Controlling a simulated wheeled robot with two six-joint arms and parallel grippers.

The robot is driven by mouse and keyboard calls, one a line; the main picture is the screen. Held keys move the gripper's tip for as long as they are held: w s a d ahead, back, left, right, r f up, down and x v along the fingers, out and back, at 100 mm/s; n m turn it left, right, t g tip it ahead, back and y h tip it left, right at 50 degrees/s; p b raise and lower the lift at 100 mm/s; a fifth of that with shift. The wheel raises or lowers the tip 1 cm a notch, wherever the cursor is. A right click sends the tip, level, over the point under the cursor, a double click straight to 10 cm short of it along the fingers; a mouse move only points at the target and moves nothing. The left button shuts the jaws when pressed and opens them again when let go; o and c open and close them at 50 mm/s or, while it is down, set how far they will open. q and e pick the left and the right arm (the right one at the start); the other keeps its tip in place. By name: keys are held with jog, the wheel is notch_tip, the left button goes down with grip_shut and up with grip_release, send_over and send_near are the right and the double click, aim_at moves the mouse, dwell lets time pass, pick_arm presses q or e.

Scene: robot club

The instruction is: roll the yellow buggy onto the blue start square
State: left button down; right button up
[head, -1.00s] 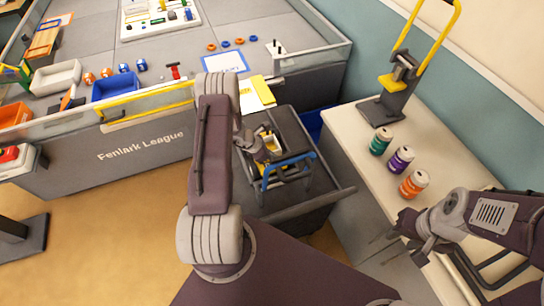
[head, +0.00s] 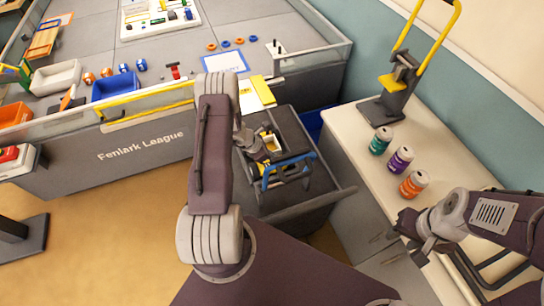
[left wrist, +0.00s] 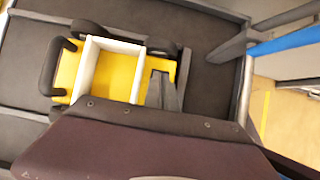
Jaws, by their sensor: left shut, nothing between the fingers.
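The yellow buggy (head: 271,142) sits on a dark grey surface beside the league table. In the left wrist view the buggy (left wrist: 67,75) has black wheels, a white open box on top and a dark bar at its left end. My left gripper (left wrist: 166,82) is shut and empty, at the buggy's right end; I cannot tell whether it touches. The arm partly hides the buggy in the head view. A blue-edged square (head: 225,62), perhaps the start square, lies on the table beyond the arm. My right gripper (head: 430,240) is over the side bench, its jaw state unclear.
A blue handle (head: 288,163) stands close beside the buggy. Three cans, green (head: 380,141), purple (head: 400,159) and orange (head: 413,184), stand on the bench (head: 365,165). A yellow bar (head: 150,112) and low clear wall edge the table.

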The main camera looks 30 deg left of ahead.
pick_arm(q)
jog(key=shift+f+b, duration=1.6)
jog(key=shift+b, duration=0.05)
jog(key=shift+s, duration=0.2)
